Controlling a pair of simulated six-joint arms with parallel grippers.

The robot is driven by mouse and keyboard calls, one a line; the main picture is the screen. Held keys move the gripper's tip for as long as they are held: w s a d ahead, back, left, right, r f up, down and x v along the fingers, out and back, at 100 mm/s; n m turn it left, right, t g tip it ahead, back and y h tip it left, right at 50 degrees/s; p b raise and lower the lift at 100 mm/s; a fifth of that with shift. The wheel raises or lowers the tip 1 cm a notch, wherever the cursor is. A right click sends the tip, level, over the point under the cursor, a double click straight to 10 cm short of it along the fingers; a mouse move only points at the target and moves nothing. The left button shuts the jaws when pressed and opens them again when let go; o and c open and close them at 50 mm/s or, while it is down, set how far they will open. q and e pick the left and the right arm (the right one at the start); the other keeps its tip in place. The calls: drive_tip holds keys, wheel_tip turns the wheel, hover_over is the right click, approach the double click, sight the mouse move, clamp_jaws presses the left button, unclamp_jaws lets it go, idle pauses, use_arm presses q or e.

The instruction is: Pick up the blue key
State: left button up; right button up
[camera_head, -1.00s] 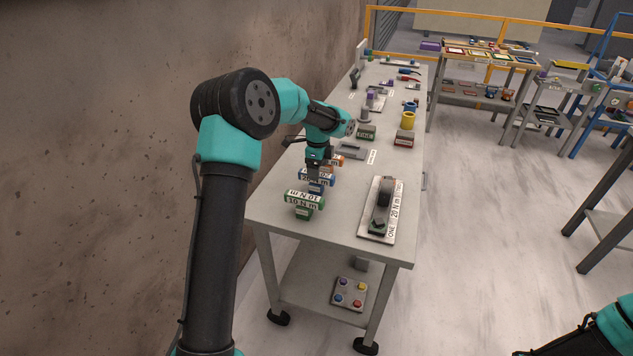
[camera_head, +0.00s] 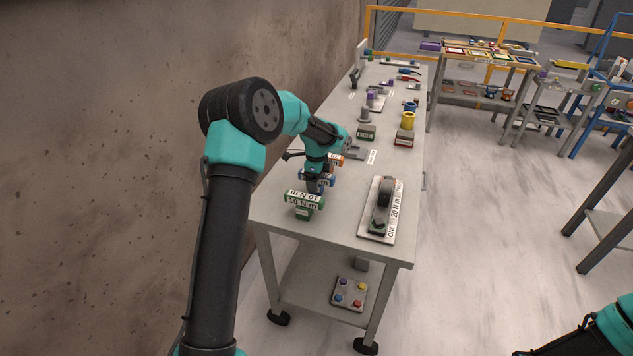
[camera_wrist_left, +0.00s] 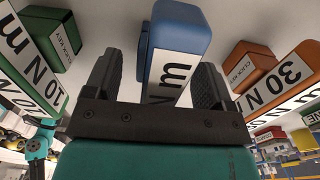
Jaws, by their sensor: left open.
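The blue key (camera_wrist_left: 178,32) shows in the left wrist view between the two fingers of my left gripper (camera_wrist_left: 158,82). A white label ending in "N m" is on its face. The fingers stand on either side of it and are open; I cannot tell whether they touch it. In the head view my left gripper (camera_head: 314,184) is low over the table, and the blue key (camera_head: 330,181) is mostly hidden behind it. My right gripper is out of view; only part of that arm shows at the lower right.
A green key (camera_head: 304,202) stands nearer the table's front edge, and an orange key (camera_head: 337,160) stands behind the blue one. Both flank the fingers closely in the wrist view. A board with a black and green tool (camera_head: 382,207) lies to the right.

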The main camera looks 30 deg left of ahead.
use_arm(q)
drive_tip(key=shift+c, duration=0.2)
drive_tip(key=c, duration=1.3)
